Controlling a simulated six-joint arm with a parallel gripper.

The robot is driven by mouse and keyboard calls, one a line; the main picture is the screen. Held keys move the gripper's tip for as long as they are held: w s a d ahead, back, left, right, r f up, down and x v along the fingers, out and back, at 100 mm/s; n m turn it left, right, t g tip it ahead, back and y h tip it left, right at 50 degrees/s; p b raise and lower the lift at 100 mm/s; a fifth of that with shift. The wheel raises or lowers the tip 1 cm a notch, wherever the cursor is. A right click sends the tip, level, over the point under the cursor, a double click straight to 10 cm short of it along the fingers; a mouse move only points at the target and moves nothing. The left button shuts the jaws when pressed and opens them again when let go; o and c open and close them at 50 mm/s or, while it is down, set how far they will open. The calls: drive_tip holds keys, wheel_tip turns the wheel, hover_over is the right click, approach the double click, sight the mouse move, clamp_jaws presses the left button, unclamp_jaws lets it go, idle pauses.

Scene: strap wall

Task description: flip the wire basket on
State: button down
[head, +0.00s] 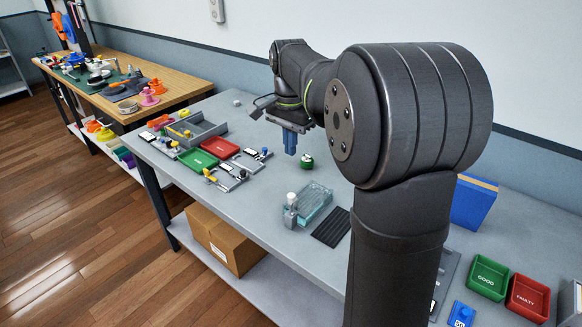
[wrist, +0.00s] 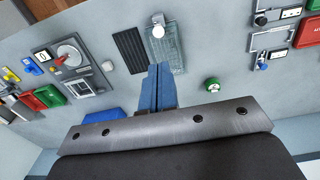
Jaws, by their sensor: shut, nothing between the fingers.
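A pale teal, see-through tray with a gridded look (head: 318,206) lies on the grey bench; it may be the wire basket, but I cannot tell for sure. A small grey post with a white knob (head: 291,201) stands at its near left corner. In the wrist view the tray (wrist: 170,48) and the knob (wrist: 158,31) show just beyond my fingertips. My gripper (head: 290,150) has blue fingers, shut and empty, pointing down above the bench, behind the tray in the head view. In the wrist view my gripper (wrist: 160,68) overlaps the tray's near end.
A black ribbed mat (head: 331,227) lies right beside the tray. A green round object (head: 306,161) sits near below my gripper. Red and green trays (head: 199,160) and clamp-like fixtures stand at left. A blue block (head: 474,203) and green and red bins (head: 489,279) are at right.

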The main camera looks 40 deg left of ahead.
sight(291, 195)
wheel_tip(291, 195, down, 13)
drive_tip(key=shift+f, duration=0.15)
idle(0.4)
drive_tip(key=shift+s+d+f, duration=0.1)
drive_tip(key=shift+f, duration=2.15)
wheel_tip(291, 195, up, 15)
drive_tip(key=shift+f, duration=0.2)
drive_tip(key=shift+f, duration=0.1)
wheel_tip(291, 195, down, 14)
drive_tip(key=shift+r, duration=0.2)
